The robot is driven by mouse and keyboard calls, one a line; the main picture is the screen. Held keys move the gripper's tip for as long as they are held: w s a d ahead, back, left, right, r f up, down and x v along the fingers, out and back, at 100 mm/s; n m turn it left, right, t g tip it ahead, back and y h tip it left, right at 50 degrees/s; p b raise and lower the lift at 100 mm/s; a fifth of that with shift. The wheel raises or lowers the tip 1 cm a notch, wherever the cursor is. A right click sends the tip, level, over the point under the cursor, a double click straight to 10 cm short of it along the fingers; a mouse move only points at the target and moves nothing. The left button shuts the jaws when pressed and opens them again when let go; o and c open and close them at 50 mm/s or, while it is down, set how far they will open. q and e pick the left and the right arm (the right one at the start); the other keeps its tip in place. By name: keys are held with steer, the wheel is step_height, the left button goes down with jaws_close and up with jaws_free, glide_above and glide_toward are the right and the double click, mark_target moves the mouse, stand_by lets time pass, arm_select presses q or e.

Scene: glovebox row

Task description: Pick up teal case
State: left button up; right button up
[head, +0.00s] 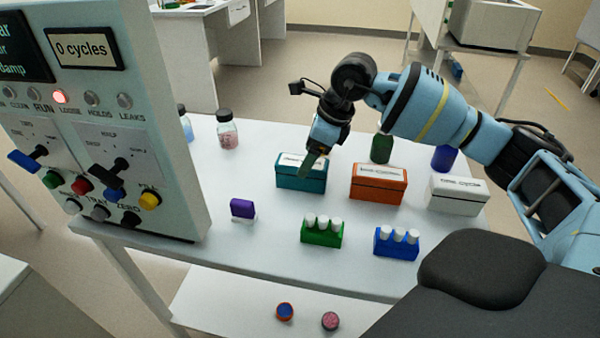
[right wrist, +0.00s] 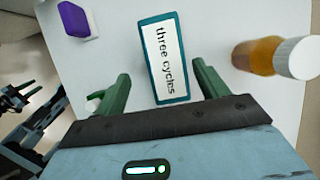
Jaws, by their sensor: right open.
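The teal case (head: 301,177) stands on the white table in the head view, left of an orange case. In the right wrist view the teal case (right wrist: 163,60) shows its white top label reading "three cycles". My right gripper (head: 309,162) is above the case, its green fingers pointing down. In the right wrist view the right gripper (right wrist: 160,76) is open, with one finger to each side of the case and a gap on both sides. Whether the fingertips reach below its top cannot be told. A dark gripper-like part at the left edge there may be my left gripper.
The orange case (head: 378,184) and white case (head: 456,193) stand to the right. Green (head: 322,233) and blue (head: 396,243) vial racks and a purple-topped item (head: 242,208) are in front. Bottles stand behind. A control panel (head: 110,120) rises at left.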

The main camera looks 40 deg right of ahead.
mark_target(299, 161)
steer(key=shift+w+d+x, duration=0.1)
steer(key=shift+d+x, duration=0.1)
steer(key=shift+x, duration=1.6)
steer(key=shift+w+d+x, duration=0.1)
steer(key=shift+d+x, duration=0.05)
steer(key=shift+x, duration=1.65)
steer(key=shift+f, duration=0.1)
steer(key=c, duration=1.2)
step_height(299, 161, up, 10)
steer(key=shift+r, duration=0.2)
